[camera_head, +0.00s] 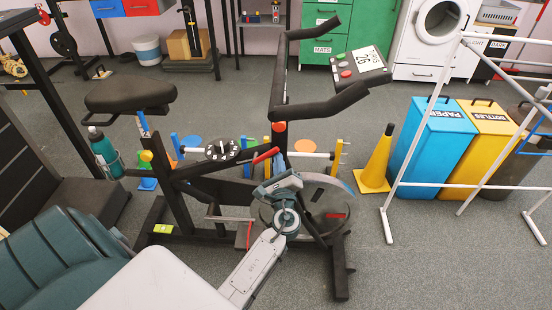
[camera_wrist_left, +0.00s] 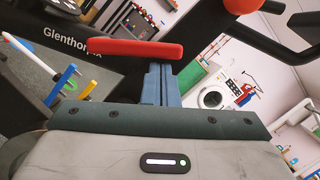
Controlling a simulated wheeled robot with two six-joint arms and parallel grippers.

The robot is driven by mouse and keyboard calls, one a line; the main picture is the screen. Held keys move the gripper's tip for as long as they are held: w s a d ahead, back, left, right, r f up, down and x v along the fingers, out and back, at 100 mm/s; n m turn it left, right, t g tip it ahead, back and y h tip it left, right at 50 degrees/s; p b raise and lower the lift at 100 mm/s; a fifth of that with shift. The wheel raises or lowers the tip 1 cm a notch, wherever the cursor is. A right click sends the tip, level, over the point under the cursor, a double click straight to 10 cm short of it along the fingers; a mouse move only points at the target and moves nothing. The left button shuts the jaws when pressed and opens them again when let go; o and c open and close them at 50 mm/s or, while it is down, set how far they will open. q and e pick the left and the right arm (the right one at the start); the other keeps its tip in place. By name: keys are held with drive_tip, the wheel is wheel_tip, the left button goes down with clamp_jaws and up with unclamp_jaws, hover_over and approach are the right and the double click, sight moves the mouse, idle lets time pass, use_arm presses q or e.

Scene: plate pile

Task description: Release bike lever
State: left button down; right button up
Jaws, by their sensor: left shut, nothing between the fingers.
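The exercise bike (camera_head: 190,190) stands in the middle of the head view, with a black seat, black handlebars and a console. Its red lever (camera_head: 266,156) sticks out from the frame, below the handlebars. In the left wrist view the red lever (camera_wrist_left: 135,50) lies across the picture, just beyond the fingers. My left gripper (camera_head: 266,172) is shut and empty, close by the lever. Its blue-grey fingers (camera_wrist_left: 156,80) point at the lever's underside in the wrist view. I cannot tell whether they touch it. My right gripper is not in view.
A yellow cone (camera_head: 377,160), blue bin (camera_head: 432,145) and white rack (camera_head: 410,186) stand to the right. A teal bottle (camera_head: 104,152) is on the bike's left. Open floor lies at front right.

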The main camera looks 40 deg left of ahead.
sight(269, 153)
use_arm(q)
drive_tip(key=shift+r+n, duration=0.35)
drive_tip(key=shift+n, duration=0.25)
idle(0.3)
drive_tip(key=n, duration=0.1)
drive_tip(key=a+r+n+g, duration=0.1)
drive_tip(key=n, duration=0.1)
drive_tip(key=s+r+n, duration=0.1)
drive_tip(key=shift+a+r+n+g+p, duration=0.25)
drive_tip(key=shift+n+g+p, duration=0.05)
drive_tip(key=shift+n, duration=0.1)
drive_tip(key=shift+s+a+r+n, duration=0.2)
drive_tip(key=shift+a+r+n, duration=0.15)
drive_tip(key=shift+n, duration=0.55)
drive_tip(key=shift+s+a+r+n+g+p, duration=0.25)
drive_tip(key=shift+a+n, duration=0.15)
drive_tip(key=shift+n, duration=0.4)
drive_tip(key=shift+s+a+r+n+g+p, duration=0.25)
drive_tip(key=shift+a+n, duration=0.15)
drive_tip(key=shift+n, duration=0.4)
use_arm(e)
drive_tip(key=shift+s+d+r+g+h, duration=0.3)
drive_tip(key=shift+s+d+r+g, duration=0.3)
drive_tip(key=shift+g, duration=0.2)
use_arm(q)
drive_tip(key=shift+h, duration=0.3)
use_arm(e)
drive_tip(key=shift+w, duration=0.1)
